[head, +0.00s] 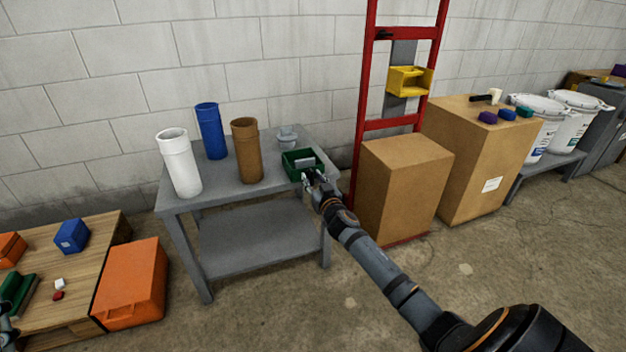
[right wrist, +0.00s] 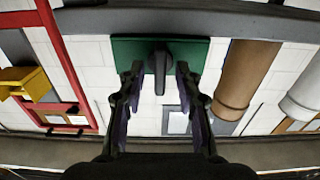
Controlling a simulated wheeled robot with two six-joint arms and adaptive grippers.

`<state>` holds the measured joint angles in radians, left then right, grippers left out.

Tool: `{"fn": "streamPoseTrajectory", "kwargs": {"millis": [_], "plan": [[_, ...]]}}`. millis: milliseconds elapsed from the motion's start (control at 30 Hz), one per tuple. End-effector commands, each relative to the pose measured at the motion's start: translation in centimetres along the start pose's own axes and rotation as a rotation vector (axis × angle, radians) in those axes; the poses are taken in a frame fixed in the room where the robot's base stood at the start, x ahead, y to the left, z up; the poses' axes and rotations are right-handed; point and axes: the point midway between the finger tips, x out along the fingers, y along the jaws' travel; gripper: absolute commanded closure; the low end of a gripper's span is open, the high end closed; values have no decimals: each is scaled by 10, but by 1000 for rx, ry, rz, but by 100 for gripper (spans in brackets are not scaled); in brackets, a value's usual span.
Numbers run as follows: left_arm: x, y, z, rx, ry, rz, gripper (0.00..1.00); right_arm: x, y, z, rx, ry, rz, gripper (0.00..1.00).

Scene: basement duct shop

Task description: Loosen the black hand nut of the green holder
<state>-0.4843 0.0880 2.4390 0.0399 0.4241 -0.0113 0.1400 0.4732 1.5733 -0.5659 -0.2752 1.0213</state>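The green holder (head: 300,160) stands near the right front edge of the grey table; a pale grey piece shows in its opening. In the right wrist view the holder (right wrist: 195,52) is at the top middle, and its black hand nut (right wrist: 159,72) sticks out toward the camera. My right gripper (right wrist: 160,80) is open, one finger on each side of the nut, with visible gaps. In the head view my right gripper (head: 312,178) is at the holder's front and hides the nut. Only a sliver of my left gripper (head: 6,335) shows at the left edge.
White (head: 180,163), blue (head: 210,131) and brown (head: 246,151) cylinders and a small grey item (head: 287,135) stand on the grey table (head: 215,192). A red hand truck (head: 367,70) and cardboard boxes (head: 402,185) are close on the right. An orange case (head: 131,284) lies at lower left.

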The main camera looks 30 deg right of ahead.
Motion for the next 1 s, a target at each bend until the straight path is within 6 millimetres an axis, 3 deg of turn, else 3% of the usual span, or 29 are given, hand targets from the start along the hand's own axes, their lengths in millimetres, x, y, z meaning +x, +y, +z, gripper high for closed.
{"fn": "streamPoseTrajectory", "kwargs": {"millis": [167, 433, 767, 1000], "plan": [[0, 0, 0, 0, -1, 0, 60, 0, 0, 0, 0, 0, 0, 66], [0, 0, 0, 0, -1, 0, 60, 0, 0, 0, 1, 0, 0, 100], [0, 0, 1, 0, -5, 0, 60, 0, 0, 0, -13, 0, 0, 100], [-1, 0, 11, -4, -52, -2, 60, 0, -1, 0, -113, 0, 0, 100]]}}
